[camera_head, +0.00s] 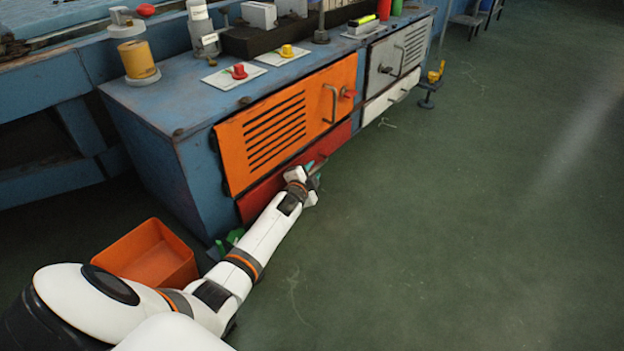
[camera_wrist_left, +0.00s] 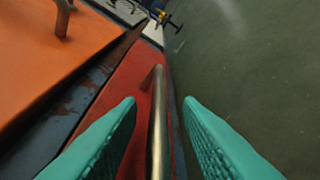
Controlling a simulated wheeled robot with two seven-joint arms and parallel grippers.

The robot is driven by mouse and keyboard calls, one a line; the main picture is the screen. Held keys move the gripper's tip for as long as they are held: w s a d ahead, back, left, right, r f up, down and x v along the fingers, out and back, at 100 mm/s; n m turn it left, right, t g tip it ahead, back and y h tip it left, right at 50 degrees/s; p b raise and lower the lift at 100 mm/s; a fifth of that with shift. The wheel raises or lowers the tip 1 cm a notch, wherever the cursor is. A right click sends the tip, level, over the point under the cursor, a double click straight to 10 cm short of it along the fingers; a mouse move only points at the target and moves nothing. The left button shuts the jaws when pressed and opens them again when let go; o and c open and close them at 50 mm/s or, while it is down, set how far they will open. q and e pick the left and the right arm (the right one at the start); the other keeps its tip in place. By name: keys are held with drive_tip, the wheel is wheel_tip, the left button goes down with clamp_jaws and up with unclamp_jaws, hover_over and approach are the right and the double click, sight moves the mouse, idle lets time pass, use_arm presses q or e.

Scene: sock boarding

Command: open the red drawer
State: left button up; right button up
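The red drawer (camera_head: 262,193) is a low red front under the orange door of the blue cabinet, and it looks shut. In the left wrist view its red face (camera_wrist_left: 128,80) carries a metal bar handle (camera_wrist_left: 158,120). My left gripper (camera_head: 314,170) is at the drawer front in the head view. In the left wrist view its two green fingers (camera_wrist_left: 162,103) are open, one on each side of the handle bar, with gaps showing between fingers and bar. The arm hides part of the drawer in the head view. My right gripper is not in view.
The orange door (camera_head: 290,125) with its own handle (camera_head: 331,104) is just above the drawer. A white drawer (camera_head: 390,97) and grey door (camera_head: 398,60) are farther along. An orange bin (camera_head: 148,255) stands on the floor at left. The green floor (camera_head: 450,220) at right is clear.

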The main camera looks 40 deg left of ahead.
use_arm(q)
drive_tip(key=shift+w+a, duration=0.1)
drive_tip(key=shift+w, duration=0.15)
clamp_jaws()
